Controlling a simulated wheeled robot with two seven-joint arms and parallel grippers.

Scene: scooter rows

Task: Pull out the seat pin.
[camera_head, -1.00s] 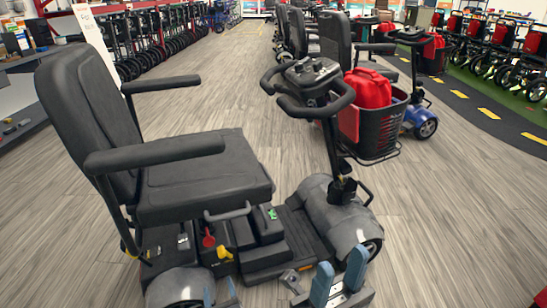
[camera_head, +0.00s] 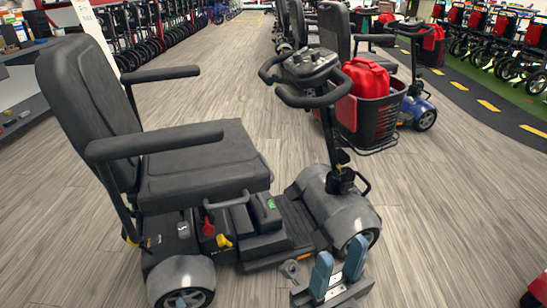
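A black mobility scooter stands in front of me, with its padded seat (camera_head: 205,160) turned toward the tiller. Below the seat are a red knob (camera_head: 208,228), a yellow knob (camera_head: 223,241) and a grey bar handle (camera_head: 228,202). I cannot tell for sure which part is the seat pin. My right gripper (camera_head: 338,266) has two blue fingers spread apart. It is open and empty, low beside the scooter's front wheel and right of the knobs.
The scooter's tiller (camera_head: 325,95) rises at the front, with a basket (camera_head: 375,118) and a red bag behind it. The armrest (camera_head: 155,142) overhangs the near side. More scooters stand farther back. Wooden floor (camera_head: 450,220) is clear to the right.

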